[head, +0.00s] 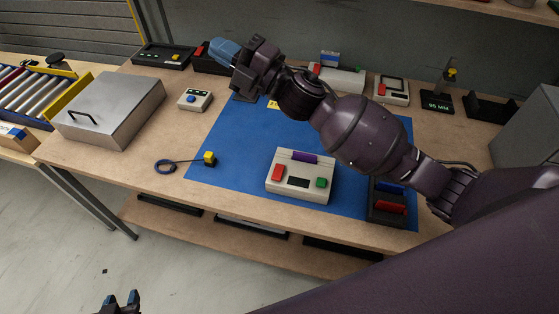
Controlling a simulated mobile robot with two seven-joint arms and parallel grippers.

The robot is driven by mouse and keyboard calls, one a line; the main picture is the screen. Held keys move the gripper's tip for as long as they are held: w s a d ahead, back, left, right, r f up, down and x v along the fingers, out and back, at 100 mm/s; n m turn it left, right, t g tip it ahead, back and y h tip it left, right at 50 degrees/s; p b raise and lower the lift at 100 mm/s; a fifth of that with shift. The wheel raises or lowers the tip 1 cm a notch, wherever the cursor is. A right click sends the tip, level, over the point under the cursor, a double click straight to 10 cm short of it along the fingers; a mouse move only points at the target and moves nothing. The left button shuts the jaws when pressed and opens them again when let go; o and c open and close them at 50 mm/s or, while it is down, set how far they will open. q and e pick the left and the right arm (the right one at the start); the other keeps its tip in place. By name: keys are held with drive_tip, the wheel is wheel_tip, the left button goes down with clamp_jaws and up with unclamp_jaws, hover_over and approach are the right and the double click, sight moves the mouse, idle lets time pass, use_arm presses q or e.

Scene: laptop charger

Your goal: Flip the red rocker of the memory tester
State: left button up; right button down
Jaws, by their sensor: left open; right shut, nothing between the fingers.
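A beige box (286,194), which looks like the memory tester, sits at the front of the blue mat. It has a red rocker (277,173) at its left, a green one (321,183) at its right, a dark window between them and a purple strip along its back. My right gripper (224,52) is shut and empty, above the back left of the bench, well away from the beige box. My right arm passes above and behind the box, leaving the rocker visible. My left gripper (122,299) is open and empty at the bottom left, in front of the bench.
A blue mat (235,150) lies on the wooden bench. A dark unit with blue and red parts (388,207) stands right of the beige box. A yellow-ended cable (209,158) and a metal case (110,110) lie left. Several devices line the back.

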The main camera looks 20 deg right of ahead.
drive_tip(key=s+a+r+n+g+y+b, duration=0.1)
drive_tip(key=s+a+n+g, duration=0.15)
drive_tip(key=n+g, duration=0.5)
drive_tip(key=s+a+r+n+g+y, duration=0.15)
drive_tip(key=a+n+g, duration=0.25)
drive_tip(key=n, duration=0.6)
wheel_tip(320, 180, down, 6)
drive_tip(key=s+n+g+h, duration=0.2)
drive_tip(key=n+g+h, duration=0.25)
drive_tip(key=n, duration=0.35)
use_arm(q)
drive_tip(key=f, duration=0.2)
drive_tip(key=shift+s+f+b, duration=0.25)
drive_tip(key=shift+f+b, duration=0.05)
drive_tip(key=shift+b, duration=0.1)
use_arm(e)
drive_tip(key=w+d+f+n+t+h, duration=0.1)
drive_tip(key=d+f+n+h, duration=1.2)
drive_tip(key=d+h, duration=0.2)
drive_tip(key=shift+w+d, duration=0.25)
drive_tip(key=shift+d, duration=0.15)
drive_tip(key=shift+f, duration=0.2)
